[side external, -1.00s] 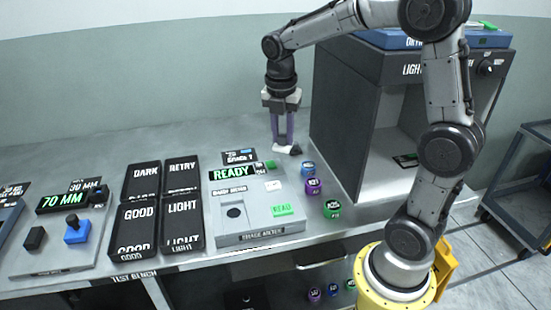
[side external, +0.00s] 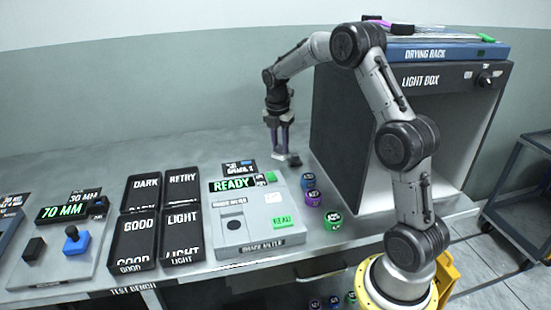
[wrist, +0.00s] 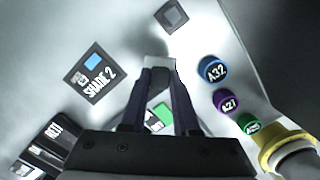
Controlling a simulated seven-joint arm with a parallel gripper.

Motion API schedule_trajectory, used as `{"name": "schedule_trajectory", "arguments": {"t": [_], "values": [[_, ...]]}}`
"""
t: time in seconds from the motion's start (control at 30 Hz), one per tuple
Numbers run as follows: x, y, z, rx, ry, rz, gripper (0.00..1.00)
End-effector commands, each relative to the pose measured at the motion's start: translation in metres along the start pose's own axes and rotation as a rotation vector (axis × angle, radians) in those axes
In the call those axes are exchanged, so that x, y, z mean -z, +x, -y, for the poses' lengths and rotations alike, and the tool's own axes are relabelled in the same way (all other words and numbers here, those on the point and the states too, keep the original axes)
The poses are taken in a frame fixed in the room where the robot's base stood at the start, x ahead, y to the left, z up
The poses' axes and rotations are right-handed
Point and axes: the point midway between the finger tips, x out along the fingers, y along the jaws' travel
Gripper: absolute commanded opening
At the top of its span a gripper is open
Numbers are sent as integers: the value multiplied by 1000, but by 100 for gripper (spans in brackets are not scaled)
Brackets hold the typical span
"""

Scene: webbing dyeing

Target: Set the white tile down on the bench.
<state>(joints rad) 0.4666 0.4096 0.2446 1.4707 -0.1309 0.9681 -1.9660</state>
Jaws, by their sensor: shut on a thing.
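The white tile (wrist: 160,61) shows between my fingertips in the wrist view, a pale piece at the far end of the fingers. My gripper (side external: 283,152) is shut on it and points down, low over the bench (side external: 205,158) behind the shade meter. In the side view the tile is hard to make out; a small dark shape (side external: 294,160) shows right beside the fingertips. I cannot tell in these frames whether the tile touches the bench.
The shade meter (side external: 243,238) stands in front, with a SHADE 2 card (wrist: 89,76) beside the fingers. Blue, purple and green-topped pots (wrist: 212,69) stand right. A dark square (wrist: 171,15) lies on clear bench beyond the tile. The light box (side external: 340,130) rises right.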

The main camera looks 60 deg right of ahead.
Motion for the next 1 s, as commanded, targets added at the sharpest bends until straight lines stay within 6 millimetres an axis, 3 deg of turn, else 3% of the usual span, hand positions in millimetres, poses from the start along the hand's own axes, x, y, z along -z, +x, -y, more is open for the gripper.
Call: {"name": "schedule_trajectory", "arguments": {"t": [0.2,0.37,0.6,1.0], "values": [[-8,26,-19,-2,0,2,0],[-10,32,-24,-2,0,1,0],[-7,62,-25,0,0,0,0],[-6,68,-26,-2,0,1,0]]}}
